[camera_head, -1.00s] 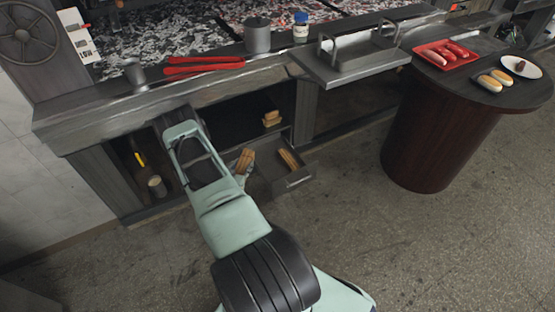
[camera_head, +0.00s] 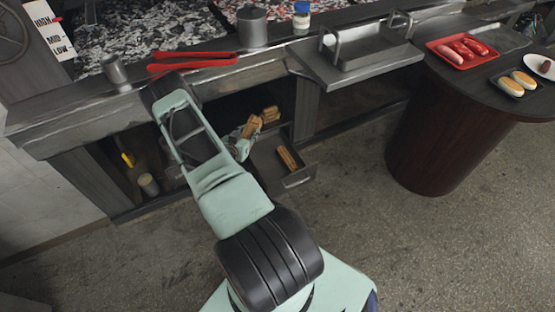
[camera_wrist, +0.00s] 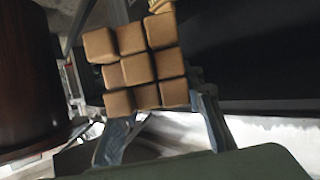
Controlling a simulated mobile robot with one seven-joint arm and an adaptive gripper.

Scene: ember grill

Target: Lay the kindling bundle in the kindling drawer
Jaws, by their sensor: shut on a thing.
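My gripper (camera_head: 243,145) is shut on a kindling bundle (camera_head: 252,127), held in front of the dark shelf opening, above the back left of the drawer in the picture. In the wrist view the bundle (camera_wrist: 138,68) shows its square stick ends between my fingers (camera_wrist: 158,115). The kindling drawer (camera_head: 298,179) is pulled out below the counter. Wooden sticks (camera_head: 287,158) lie inside it, towards its right side. Another bundle (camera_head: 270,114) sits in the shelf opening, just right of the held one. My arm hides the left part of the opening.
The grill counter (camera_head: 75,117) runs above, with red tongs (camera_head: 192,61) and a metal pot (camera_head: 252,27) on it. A cup (camera_head: 148,184) stands in the left cubby. A round-ended side table (camera_head: 440,140) stands at right. The floor before the drawer is clear.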

